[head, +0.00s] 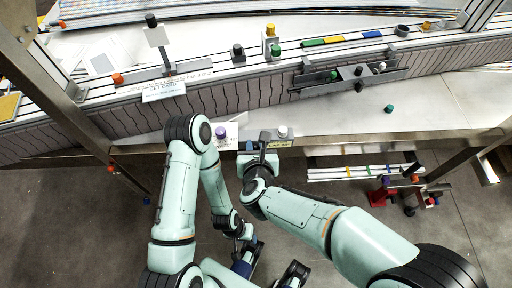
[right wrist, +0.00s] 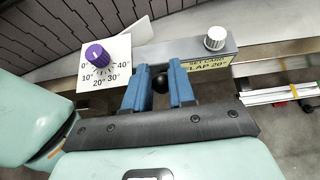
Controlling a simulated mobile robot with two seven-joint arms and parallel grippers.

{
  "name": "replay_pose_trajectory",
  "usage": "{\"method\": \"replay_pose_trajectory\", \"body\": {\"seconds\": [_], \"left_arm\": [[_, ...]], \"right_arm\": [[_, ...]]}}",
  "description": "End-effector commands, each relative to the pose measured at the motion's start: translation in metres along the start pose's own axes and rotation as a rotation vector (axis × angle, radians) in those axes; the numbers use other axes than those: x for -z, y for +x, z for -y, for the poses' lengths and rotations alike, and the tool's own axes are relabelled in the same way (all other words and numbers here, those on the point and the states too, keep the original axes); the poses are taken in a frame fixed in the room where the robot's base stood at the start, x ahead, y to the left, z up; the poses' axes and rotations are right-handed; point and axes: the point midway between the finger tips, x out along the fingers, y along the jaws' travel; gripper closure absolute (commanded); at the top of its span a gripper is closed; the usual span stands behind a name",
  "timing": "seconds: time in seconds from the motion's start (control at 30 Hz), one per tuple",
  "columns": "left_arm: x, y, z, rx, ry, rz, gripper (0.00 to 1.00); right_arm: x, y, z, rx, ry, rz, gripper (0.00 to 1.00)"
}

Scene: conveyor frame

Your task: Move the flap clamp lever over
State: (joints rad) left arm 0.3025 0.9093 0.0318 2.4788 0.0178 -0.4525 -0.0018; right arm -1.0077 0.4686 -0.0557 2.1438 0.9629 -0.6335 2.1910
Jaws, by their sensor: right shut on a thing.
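My right gripper (head: 262,158) is at the front edge of the conveyor frame. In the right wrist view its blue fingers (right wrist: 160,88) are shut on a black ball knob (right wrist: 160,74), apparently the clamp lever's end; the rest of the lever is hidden. Just left is a white dial plate (right wrist: 104,63) marked 0° to 40° with a purple knob (right wrist: 97,54). On the right is a metal bar with a white knob (right wrist: 215,37) above a yellow card (right wrist: 207,65) reading flap 20°. My left gripper (head: 272,265) is low in the head view, fingers apart, empty.
The conveyor's front ledge (head: 345,115) is mostly clear, with a green knob (head: 389,108) on it. A dark bracket (head: 350,76) with knobs sits on the rail behind. A frame post (head: 60,75) stands at left. A red item (head: 382,195) stands lower right.

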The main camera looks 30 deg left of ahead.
Motion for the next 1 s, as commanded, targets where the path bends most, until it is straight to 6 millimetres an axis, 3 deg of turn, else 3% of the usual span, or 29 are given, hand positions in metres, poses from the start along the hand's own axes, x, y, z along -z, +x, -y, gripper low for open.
{"method": "replay_pose_trajectory", "body": {"seconds": [0.5,0.53,0.6,1.0], "left_arm": [[0.0000,-0.0001,0.0000,0.000,0.000,0.000,0.57],[0.0000,-0.0001,0.0000,0.000,0.000,0.000,0.57],[0.0000,-0.0001,0.0000,0.000,0.000,0.000,0.57],[-0.0051,0.0019,0.0016,0.003,-0.001,0.017,0.57]], "right_arm": [[-0.0086,0.0036,0.0000,0.000,0.001,0.004,0.93],[-0.0086,0.0036,0.0000,0.000,0.001,0.004,0.69],[-0.0084,0.0036,0.0000,0.000,0.001,0.004,0.47],[-0.0068,0.0037,0.0000,0.000,0.000,0.000,0.46]]}}
